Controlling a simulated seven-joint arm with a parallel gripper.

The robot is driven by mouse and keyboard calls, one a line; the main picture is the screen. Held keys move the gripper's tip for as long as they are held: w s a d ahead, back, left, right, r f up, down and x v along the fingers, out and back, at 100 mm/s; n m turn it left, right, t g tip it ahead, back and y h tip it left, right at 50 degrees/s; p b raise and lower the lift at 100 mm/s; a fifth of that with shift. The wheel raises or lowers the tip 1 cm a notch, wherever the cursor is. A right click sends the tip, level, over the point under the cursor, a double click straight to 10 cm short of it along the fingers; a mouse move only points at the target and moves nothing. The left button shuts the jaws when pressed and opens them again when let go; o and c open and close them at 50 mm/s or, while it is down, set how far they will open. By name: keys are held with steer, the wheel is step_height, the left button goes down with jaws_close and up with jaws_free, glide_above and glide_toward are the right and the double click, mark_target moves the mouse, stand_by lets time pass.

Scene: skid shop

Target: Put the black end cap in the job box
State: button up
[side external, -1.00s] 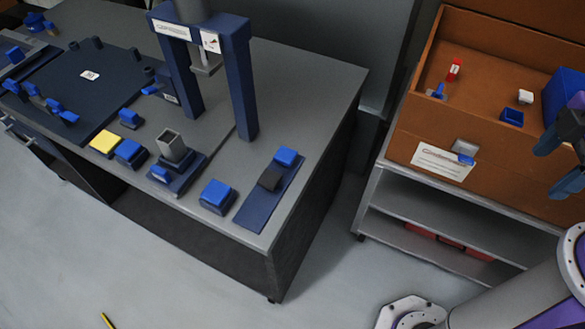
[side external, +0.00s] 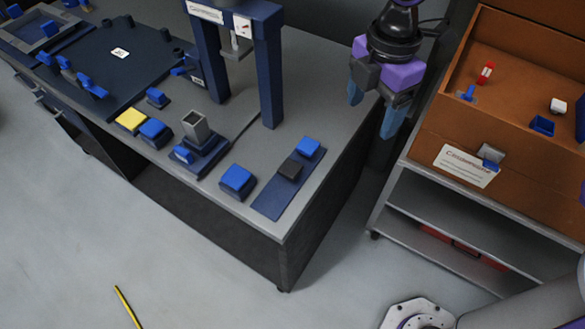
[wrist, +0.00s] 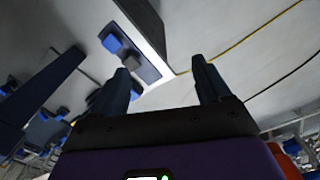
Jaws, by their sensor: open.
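The black end cap appears to be the small dark block (side external: 290,169) on a navy strip (side external: 272,203) at the bench's front right corner. It sits just in front of a blue block (side external: 308,146), and also shows in the wrist view (wrist: 133,58). The job box appears to be the brown wooden box (side external: 440,130) with a white label, on a grey stand at right. My gripper (side external: 373,108) is open and empty, in the air between the bench's right edge and the box. In the wrist view its fingers (wrist: 160,66) are spread apart.
A navy press frame (side external: 270,90) stands on the bench behind the strip. A grey square tube in a navy fixture (side external: 197,140) and a blue block (side external: 237,181) are to the left. The box holds a red piece (side external: 486,72), a white block (side external: 558,105) and a blue tray (side external: 541,125).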

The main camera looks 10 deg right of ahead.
steer(key=w+a+f+n, duration=0.5)
steer(key=w+a, duration=0.1)
steer(key=a, duration=0.5)
glide_above(289, 169)
step_height(289, 169, down, 12)
steer(key=shift+s+d+r, duration=0.1)
steer(key=shift+d, duration=0.05)
steer(key=shift+f, duration=3.2)
steer(key=c, duration=1.1)
